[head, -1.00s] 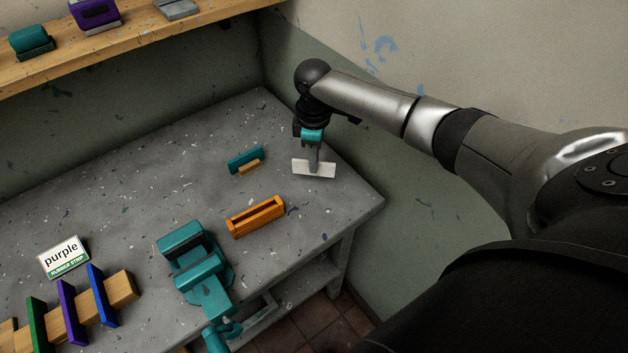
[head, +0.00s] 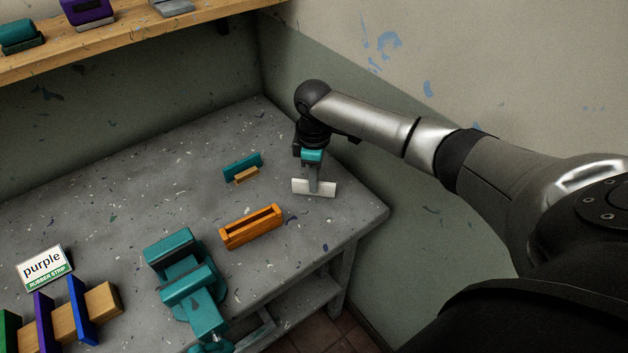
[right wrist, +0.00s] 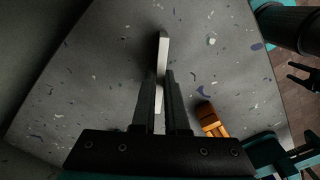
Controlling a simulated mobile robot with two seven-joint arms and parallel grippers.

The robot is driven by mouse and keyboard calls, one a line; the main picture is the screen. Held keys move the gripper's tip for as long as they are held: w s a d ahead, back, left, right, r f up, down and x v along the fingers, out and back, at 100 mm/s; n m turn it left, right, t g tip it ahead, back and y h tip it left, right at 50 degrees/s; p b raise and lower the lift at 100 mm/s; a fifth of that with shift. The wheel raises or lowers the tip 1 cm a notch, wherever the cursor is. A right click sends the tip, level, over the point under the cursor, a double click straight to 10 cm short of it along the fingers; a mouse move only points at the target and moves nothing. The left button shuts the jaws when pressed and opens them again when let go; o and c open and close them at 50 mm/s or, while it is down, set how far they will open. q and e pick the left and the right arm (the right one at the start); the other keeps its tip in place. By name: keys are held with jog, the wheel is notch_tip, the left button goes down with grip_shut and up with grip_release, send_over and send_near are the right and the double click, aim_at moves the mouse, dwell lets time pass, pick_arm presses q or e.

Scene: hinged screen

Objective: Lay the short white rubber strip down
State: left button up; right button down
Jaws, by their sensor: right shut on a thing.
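The short white rubber strip (head: 321,188) is held in my right gripper (head: 313,181) over the right end of the grey workbench. The gripper points down, and the strip lies crosswise under its fingertips. In the right wrist view the fingers (right wrist: 162,84) are closed on the strip (right wrist: 163,55), whose pale edge runs up the picture between them. The strip is very close to the bench top; I cannot tell whether it touches.
An orange slotted block (head: 251,228) stands left and in front of the strip. A teal piece with a wooden block (head: 243,167) stands to its left.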

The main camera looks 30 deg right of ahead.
jog(key=shift+f, duration=0.1)
jog(key=c, duration=1.4)
grip_release()
jog(key=shift+f, duration=0.1)
jog(key=o, duration=0.5)
jog(key=shift+c, duration=0.2)
jog(key=shift+r, duration=0.3)
notch_tip(320, 180, up, 12)
jog(key=p, duration=1.3)
jog(key=shift+f, duration=0.15)
